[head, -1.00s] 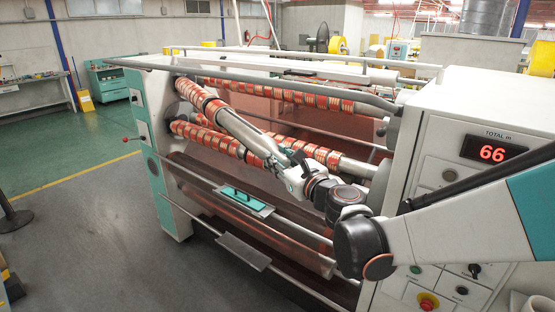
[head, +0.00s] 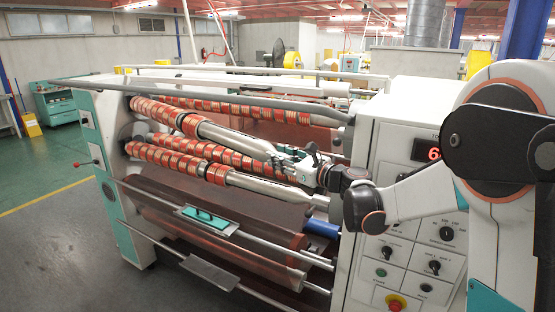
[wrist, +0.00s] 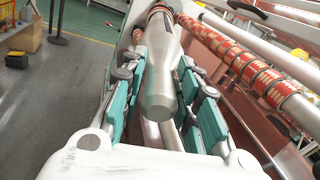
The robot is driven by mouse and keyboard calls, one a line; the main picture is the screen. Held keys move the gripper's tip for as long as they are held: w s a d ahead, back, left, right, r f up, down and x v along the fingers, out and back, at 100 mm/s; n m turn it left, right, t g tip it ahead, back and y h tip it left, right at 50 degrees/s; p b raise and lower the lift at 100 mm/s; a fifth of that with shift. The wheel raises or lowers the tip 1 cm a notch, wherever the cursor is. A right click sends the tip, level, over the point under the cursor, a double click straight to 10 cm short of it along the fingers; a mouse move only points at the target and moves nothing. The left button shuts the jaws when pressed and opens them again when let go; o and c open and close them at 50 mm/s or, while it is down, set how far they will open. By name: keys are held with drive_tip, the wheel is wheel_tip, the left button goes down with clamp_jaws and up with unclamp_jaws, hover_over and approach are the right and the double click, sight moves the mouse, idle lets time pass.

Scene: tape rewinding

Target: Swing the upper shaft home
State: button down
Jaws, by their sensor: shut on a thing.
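The upper shaft (head: 235,137) is a pale metal bar with red tape rolls towards its far left end. It slants down to the right, its near end at my gripper (head: 292,166). The wrist view shows the bare rounded end of the upper shaft (wrist: 163,88) between the teal pads of my gripper (wrist: 165,65), which is shut on it. The shaft is angled out from the machine, its near end apart from the right housing (head: 395,130). The seat for this end cannot be made out behind my arm.
A lower shaft (head: 262,187) with red rolls runs just below and in front. Another taped shaft (head: 285,116) lies behind. A grey rail (head: 230,98) crosses above. The control cabinet (head: 410,235) stands close at right. Open floor (head: 50,245) lies at left.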

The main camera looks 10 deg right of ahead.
drive_tip(key=c, duration=1.3)
unclamp_jaws()
drive_tip(key=shift+f, duration=0.15)
drive_tip(key=shift+c, duration=0.2)
drive_tip(key=shift+d, duration=0.1)
drive_tip(key=v, duration=1.2)
